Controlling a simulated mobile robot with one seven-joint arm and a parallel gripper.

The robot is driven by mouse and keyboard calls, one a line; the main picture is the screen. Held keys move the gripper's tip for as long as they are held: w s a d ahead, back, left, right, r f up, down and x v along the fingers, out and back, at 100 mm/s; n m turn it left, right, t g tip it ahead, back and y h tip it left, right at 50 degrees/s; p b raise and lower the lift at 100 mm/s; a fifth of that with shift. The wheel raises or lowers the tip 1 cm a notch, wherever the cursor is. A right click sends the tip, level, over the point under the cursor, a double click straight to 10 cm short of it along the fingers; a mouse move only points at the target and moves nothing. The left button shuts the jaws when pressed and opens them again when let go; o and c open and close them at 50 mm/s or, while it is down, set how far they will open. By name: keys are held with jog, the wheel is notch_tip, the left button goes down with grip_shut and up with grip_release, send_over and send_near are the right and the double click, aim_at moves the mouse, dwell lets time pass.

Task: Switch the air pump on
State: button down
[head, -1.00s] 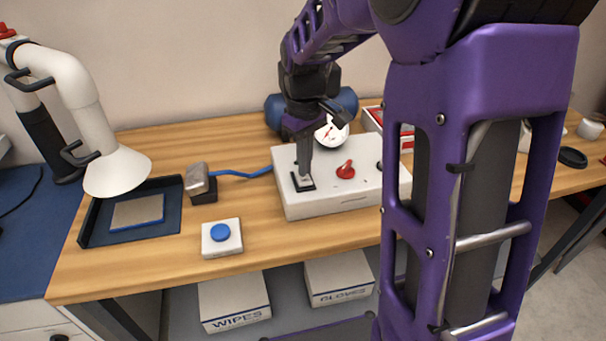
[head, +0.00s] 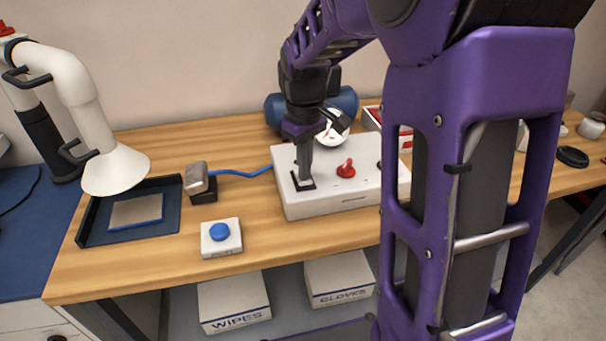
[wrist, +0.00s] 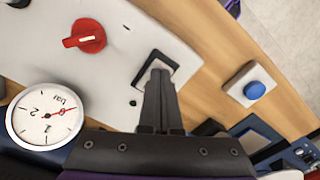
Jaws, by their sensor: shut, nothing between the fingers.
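The air pump is a white box (head: 325,198) on the wooden bench in the head view, with a blue cylinder (head: 347,101) behind it. Its rocker switch (head: 304,184) sits in a black frame at the left of the top face; the switch also shows in the wrist view (wrist: 168,68). My gripper (head: 304,178) is shut and empty, pointing down with its tips at the switch, touching or just above it. The fingers (wrist: 160,80) hide much of the rocker. A red knob (head: 346,169) is right of the switch. The gauge (wrist: 45,116) shows in the wrist view, its red needle off the zero side.
A white box with a blue button (head: 220,232) stands front left of the pump. A dark tray (head: 100,228) with a grey plate and a white extraction hood (head: 115,170) are farther left. A blue hose (head: 240,174) runs to the pump's left side.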

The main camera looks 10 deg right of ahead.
jog(key=shift+f, duration=0.3)
notch_tip(320, 180, up, 7)
jog(key=p, duration=0.6)
jog(key=shift+r, duration=0.1)
dwell(0.5)
